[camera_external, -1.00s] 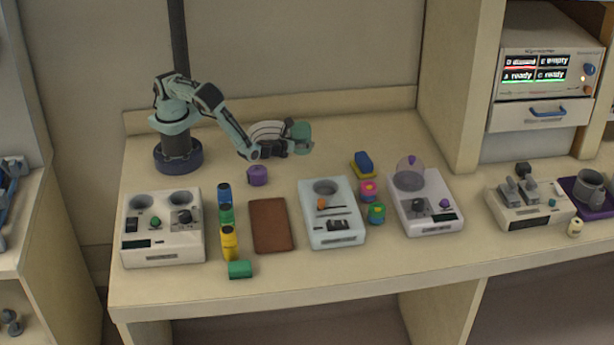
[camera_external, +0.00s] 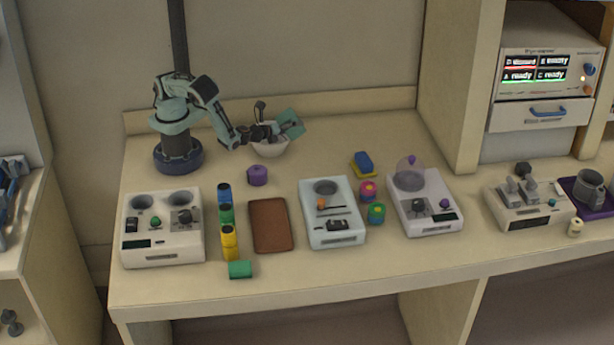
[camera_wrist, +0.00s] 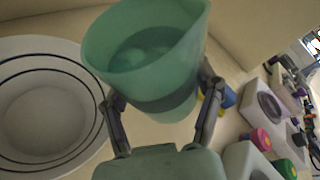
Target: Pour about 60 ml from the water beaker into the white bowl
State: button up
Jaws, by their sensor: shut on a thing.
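The water beaker (camera_external: 291,124) is translucent green. My gripper (camera_external: 272,131) is shut on it and holds it tilted, above and beside the white bowl (camera_external: 268,150) in the external view. In the wrist view the beaker (camera_wrist: 148,65) sits between the two fingers, with liquid inside below its rim. The bowl, with dark rings, also shows at the left of the wrist view (camera_wrist: 45,110). No stream of water is visible. My gripper hides part of the bowl in the external view.
A purple lidded pot (camera_external: 257,175) stands in front of the bowl. A blue and yellow block (camera_external: 363,164) lies to the right. Devices, colored cylinders and a brown pad (camera_external: 270,225) fill the front.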

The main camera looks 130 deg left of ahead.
jog(key=shift+f+n+t, duration=0.15)
jog(key=shift+n+t, duration=0.35)
jog(key=shift+n, duration=0.2)
jog(key=shift+r+n+t+y, duration=0.3)
jog(key=shift+r+n+y, duration=0.15)
jog(key=shift+n, duration=0.35)
jog(key=shift+s+f+n, duration=0.15)
jog(key=shift+f+n, duration=0.1)
jog(key=shift+n, duration=0.45)
dwell(0.9)
jog(key=shift+s+r+n+t+y, duration=0.35)
jog(key=shift+s+n, duration=0.15)
jog(key=shift+s, duration=0.1)
dwell(0.4)
jog(key=shift+w, duration=0.1)
